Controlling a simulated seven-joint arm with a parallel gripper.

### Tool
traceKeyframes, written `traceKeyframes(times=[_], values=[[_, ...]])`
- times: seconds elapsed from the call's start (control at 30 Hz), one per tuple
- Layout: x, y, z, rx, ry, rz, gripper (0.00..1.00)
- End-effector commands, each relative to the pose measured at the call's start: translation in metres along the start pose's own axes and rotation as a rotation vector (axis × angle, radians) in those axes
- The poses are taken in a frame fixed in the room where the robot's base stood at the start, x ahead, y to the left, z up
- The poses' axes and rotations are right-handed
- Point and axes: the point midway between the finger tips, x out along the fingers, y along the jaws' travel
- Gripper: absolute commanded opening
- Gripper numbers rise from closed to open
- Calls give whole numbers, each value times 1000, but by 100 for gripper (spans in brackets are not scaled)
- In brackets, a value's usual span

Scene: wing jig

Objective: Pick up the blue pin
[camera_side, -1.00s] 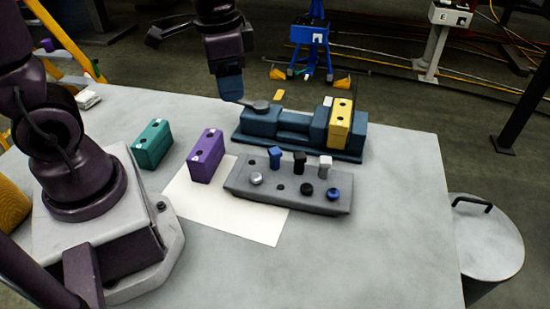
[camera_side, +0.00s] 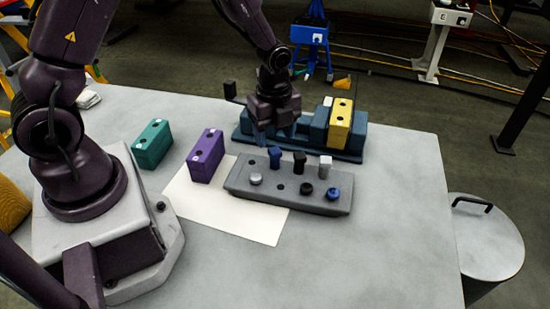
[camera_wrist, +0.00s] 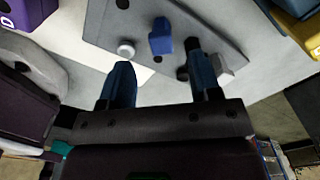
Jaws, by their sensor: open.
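The blue pin (camera_side: 275,157) stands upright in the back row of the grey pin block (camera_side: 245,186), at the left of that row. It also shows in the wrist view (camera_wrist: 160,38), ahead of the gap between my fingers. My gripper (camera_side: 270,138) is open and empty, above and just behind the blue pin in the side view. In the wrist view my two blue fingers (camera_wrist: 160,72) are spread apart. The right finger partly hides a black pin.
Black (camera_side: 299,162) and white (camera_side: 325,166) pins stand close to the right of the blue pin. A blue jig (camera_side: 350,155) with a yellow block (camera_side: 340,124) is behind. Purple (camera_side: 206,155) and teal (camera_side: 152,144) blocks stand left. The table's right side is clear.

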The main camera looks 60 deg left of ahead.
Motion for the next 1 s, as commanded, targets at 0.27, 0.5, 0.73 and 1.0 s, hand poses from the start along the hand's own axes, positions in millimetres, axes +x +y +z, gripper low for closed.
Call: traceKeyframes(times=[0.27, 0.5, 0.73, 1.0], values=[[26, 0, 0, -1, 0, 1, 57], [61, -1, -1, -2, 0, 3, 57], [74, -2, -1, -1, -1, -1, 57], [74, -1, -1, -2, 0, -1, 30]])
